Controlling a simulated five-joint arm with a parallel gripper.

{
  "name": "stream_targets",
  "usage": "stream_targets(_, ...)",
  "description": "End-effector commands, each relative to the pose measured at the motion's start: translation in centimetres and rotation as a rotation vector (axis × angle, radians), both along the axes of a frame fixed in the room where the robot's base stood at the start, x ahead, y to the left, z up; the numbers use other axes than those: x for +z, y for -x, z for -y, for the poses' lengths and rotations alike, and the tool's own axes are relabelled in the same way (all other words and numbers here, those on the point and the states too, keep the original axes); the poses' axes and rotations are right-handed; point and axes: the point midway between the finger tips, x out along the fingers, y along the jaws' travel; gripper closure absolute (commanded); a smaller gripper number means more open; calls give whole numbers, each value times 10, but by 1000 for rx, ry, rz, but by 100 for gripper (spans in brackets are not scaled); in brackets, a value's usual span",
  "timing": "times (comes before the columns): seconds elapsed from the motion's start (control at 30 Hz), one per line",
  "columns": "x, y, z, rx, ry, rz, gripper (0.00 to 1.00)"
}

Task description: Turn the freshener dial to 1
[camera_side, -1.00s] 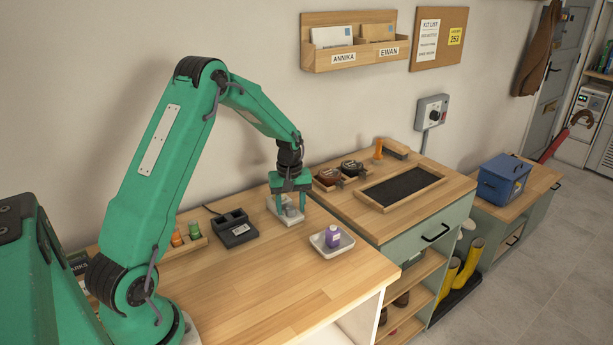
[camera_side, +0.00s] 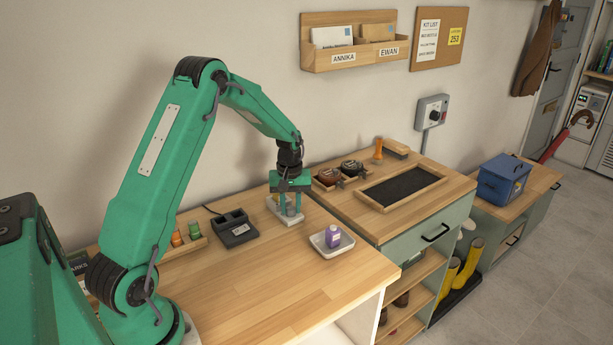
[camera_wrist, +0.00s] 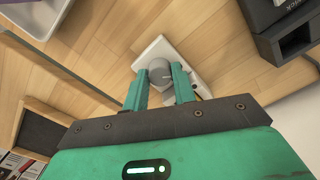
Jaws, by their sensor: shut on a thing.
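The freshener is a pale, flat unit (camera_side: 277,213) on the wooden bench, near the wall. Its grey round dial (camera_wrist: 160,72) stands up from it and carries a light pointer line; the scale numbers are too small to read. My gripper (camera_side: 290,211) points down over the unit, shut on the dial. In the wrist view the two green fingers (camera_wrist: 160,88) lie on either side of the dial. The fingers partly hide the dial in the side view.
The front of the bench is clear.

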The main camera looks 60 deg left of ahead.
Motion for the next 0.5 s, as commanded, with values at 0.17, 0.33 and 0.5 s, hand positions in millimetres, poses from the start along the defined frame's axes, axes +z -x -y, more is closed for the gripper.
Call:
stream_targets(0.17, 0, 0, 0, -129, 0, -1, 96)
stream_targets(0.33, 0, 0, 0, -283, 0, -1, 96)
stream_targets(0.5, 1, 0, 0, -444, 0, -1, 96)
